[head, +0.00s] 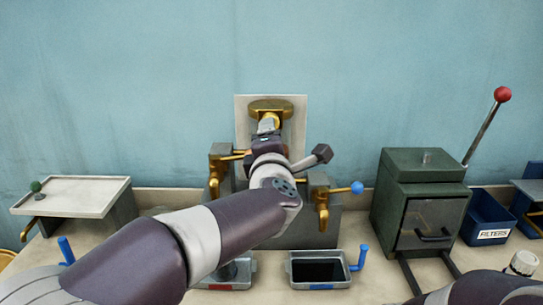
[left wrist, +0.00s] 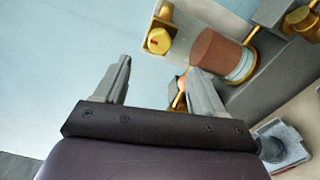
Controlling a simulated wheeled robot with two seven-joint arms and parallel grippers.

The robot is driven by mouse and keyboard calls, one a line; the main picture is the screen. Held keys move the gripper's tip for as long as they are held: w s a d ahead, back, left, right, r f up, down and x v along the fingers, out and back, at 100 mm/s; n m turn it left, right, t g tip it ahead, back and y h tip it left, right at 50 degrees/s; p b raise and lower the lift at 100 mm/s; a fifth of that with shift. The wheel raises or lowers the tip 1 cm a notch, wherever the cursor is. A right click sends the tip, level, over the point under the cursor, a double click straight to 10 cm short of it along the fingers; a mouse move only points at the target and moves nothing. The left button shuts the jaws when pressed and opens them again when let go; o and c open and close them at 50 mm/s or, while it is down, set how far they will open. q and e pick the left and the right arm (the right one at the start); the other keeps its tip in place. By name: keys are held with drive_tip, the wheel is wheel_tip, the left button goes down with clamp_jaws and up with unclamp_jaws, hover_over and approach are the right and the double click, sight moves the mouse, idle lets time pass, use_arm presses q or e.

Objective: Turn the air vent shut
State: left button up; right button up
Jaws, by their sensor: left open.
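My left arm reaches up the middle of the head view, and its gripper (head: 268,124) is just below a brass cap (head: 271,104) on the pale upright panel. The arm hides most of the apparatus behind it. In the left wrist view the left gripper (left wrist: 164,72) is open, its two grey fingers apart. A brass knob with a red mark (left wrist: 159,40) shows beyond and between the fingertips, next to a glass cylinder of brown oil (left wrist: 219,55). A thin brass piece shows beside the right-hand finger, partly hidden by it. I cannot tell which brass part is the air vent.
Brass taps (head: 321,205) flank the apparatus, the right one with a blue-knobbed lever. Trays with blue handles (head: 319,285) stand in front. A green box (head: 424,210) with a red-knobbed lever and a blue FILTERS bin (head: 488,217) are right; a pale tray (head: 72,197) is left.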

use_arm(q)
drive_tip(key=shift+s, duration=1.55)
